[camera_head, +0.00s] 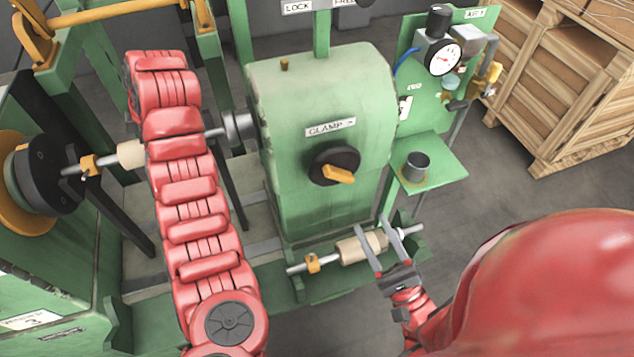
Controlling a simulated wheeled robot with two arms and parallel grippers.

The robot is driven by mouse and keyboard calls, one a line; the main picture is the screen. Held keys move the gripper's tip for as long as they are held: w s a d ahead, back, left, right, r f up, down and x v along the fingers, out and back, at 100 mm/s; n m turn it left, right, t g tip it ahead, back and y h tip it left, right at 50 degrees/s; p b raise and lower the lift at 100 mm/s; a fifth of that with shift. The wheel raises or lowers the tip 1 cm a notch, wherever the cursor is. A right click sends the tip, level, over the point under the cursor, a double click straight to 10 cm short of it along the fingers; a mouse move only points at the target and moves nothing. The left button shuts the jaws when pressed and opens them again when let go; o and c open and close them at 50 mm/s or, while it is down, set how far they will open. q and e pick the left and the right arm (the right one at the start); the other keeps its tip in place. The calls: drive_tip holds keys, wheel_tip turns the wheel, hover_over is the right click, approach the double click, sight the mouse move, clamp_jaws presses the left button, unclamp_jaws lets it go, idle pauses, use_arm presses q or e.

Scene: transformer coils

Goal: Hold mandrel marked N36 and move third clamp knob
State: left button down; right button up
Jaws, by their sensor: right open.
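A mandrel (353,250) with a pale wooden core, a steel shaft and an orange collar lies on the green lower rack. My right gripper (372,221) is open over its right part; I cannot tell whether the fingers touch it. A second shaft with a pale core (131,154) and orange collar sits at the left, by a black disc. No N36 mark is legible on either. A black clamp knob (334,166) with an orange handle is on the green housing below the CLAMP label. My red left arm crosses in front of the second shaft; its gripper does not show.
A pressure gauge (443,59) and valves are on a green panel at the upper right. A dark cup (416,167) stands on a green shelf (440,172). A wooden crate (565,95) stands at the right. LOCK and FREE labels are at the top. Bare floor shows right of the machine.

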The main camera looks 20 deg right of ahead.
sight(342, 181)
drive_tip(key=n+g, duration=0.1)
drive_tip(key=n+g+y, duration=0.1)
drive_tip(key=d+n, duration=0.1)
drive_tip(key=shift+s+r+n+g, duration=0.25)
drive_tip(key=shift+n+g, duration=0.15)
drive_tip(key=shift+y, duration=0.3)
drive_tip(key=x, duration=0.9)
drive_tip(key=shift+w+a, duration=0.1)
drive_tip(key=shift+x, duration=1.3)
clamp_jaws()
